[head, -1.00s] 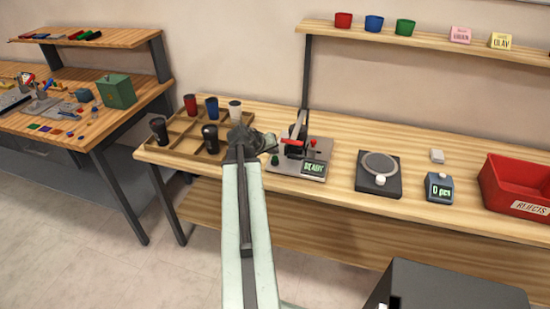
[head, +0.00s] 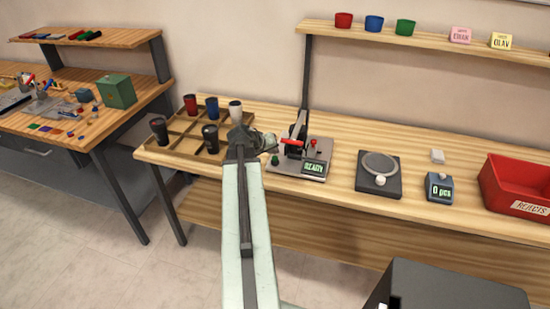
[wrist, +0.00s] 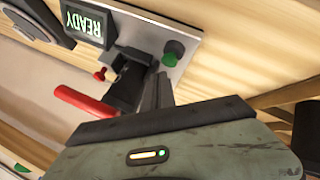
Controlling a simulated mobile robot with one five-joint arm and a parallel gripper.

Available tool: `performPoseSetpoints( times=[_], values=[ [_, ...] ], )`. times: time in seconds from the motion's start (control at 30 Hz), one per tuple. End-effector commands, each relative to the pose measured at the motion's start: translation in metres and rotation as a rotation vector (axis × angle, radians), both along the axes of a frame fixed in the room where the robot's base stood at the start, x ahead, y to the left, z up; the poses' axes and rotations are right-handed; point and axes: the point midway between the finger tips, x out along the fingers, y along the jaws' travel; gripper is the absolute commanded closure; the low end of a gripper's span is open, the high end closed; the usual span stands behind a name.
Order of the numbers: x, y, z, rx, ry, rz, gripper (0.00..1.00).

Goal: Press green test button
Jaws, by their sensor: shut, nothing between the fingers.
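The laser marker (head: 300,168) is a grey plate with a dark column, a red knob and a display reading READY. The green button (head: 275,160) sits at its left front corner. In the wrist view the button (wrist: 170,60) shows as green beside a dark round part on the plate. My gripper (head: 270,143) is just above and behind the button in the head view. In the wrist view its dark fingers (wrist: 160,85) are together and empty, pointing at the plate close to the button. I cannot tell whether they touch it.
A red bar (wrist: 85,100) of the marker stands close to my fingers. A wooden tray (head: 180,150) with several cups is at left. A round-topped scale (head: 378,178), a counter (head: 439,187) and a red rejects bin (head: 515,188) are at right.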

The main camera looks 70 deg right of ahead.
Motion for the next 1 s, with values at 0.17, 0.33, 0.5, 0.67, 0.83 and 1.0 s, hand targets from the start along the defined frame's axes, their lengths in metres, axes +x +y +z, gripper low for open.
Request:
performPoseSetpoints(
  times=[0.17, 0.33, 0.5, 0.67, 0.83, 1.0],
  values=[
    [0.0, 0.0, -0.005, 0.0, 0.0, 0.0, 1.0],
    [0.0, 0.0, -0.009, 0.0, 0.0, 0.0, 1.0],
    [0.0, 0.0, -0.008, 0.0, 0.0, 0.0, 1.0],
    [0.0, 0.0, -0.009, 0.0, 0.0, 0.0, 1.0],
    [0.0, 0.0, -0.011, 0.0, 0.0, 0.0, 1.0],
    [0.0, 0.0, -0.013, 0.0, 0.0, 0.0, 1.0]
  ],
)
